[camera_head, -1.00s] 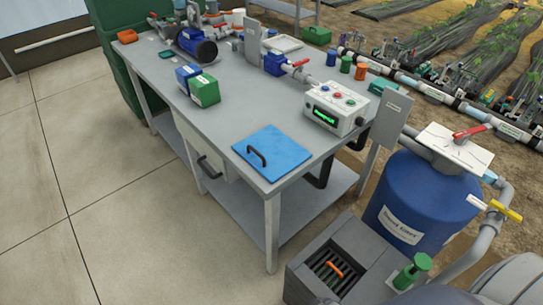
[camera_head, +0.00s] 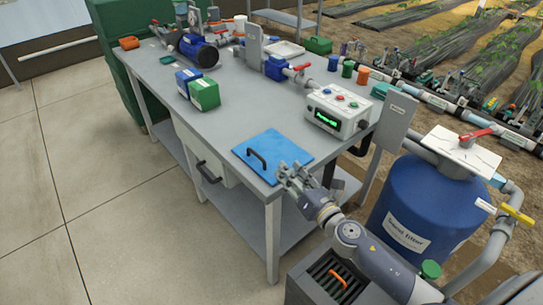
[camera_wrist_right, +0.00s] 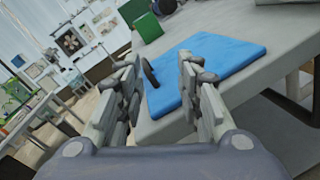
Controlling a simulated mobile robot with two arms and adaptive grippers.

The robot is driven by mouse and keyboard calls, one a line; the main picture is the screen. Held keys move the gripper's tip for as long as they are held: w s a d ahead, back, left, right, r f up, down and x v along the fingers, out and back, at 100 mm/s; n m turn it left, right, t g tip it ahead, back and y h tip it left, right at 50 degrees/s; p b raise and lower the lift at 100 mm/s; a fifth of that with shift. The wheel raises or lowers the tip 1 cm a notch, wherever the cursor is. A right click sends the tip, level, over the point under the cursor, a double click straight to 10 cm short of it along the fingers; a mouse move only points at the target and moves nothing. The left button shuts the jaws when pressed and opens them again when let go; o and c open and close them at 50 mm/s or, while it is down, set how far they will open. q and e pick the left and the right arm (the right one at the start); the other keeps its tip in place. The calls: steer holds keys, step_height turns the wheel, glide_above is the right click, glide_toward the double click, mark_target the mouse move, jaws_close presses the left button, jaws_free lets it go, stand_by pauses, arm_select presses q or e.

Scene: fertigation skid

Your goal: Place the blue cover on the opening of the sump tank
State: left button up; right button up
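The blue cover (camera_head: 272,152) lies flat at the near corner of the grey workbench, its black handle (camera_head: 257,158) upright on top. My right gripper (camera_head: 290,172) is at the cover's near right edge in the head view. In the right wrist view the gripper (camera_wrist_right: 158,72) is open with nothing between its fingers, and the cover (camera_wrist_right: 205,65) and its handle (camera_wrist_right: 150,73) show beyond them. A grey box with a slatted opening (camera_head: 335,272) and an orange item inside stands on the floor at the lower right, partly hidden by my right arm. My left gripper is not in view.
A control box (camera_head: 337,110) with a green display stands behind the cover. Blue and green boxes (camera_head: 204,93) sit further left. A blue sand filter tank (camera_head: 415,205) stands right of my arm. The bench around the cover's left side is clear.

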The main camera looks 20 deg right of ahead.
mark_target(265, 162)
steer(key=n+y, duration=0.1)
steer(key=n, duration=0.1)
steer(key=w+a+n+y, duration=0.1)
steer(key=n, duration=0.2)
steer(key=a+n+g+y, duration=0.1)
steer(key=n, duration=0.1)
steer(key=shift+w+a+f, duration=0.1)
steer(key=shift+w+a, duration=0.1)
steer(key=shift+w, duration=0.2)
steer(key=x, duration=0.4)
steer(key=shift+w+a+f, duration=0.1)
steer(key=shift+f, duration=0.05)
steer(key=shift+f+x, duration=0.2)
steer(key=shift+x, duration=1.15)
steer(key=shift+f+x, duration=0.2)
steer(key=shift+x, duration=1.2)
steer(key=shift+c, duration=0.5)
steer(key=shift+r, duration=0.1)
jaws_close()
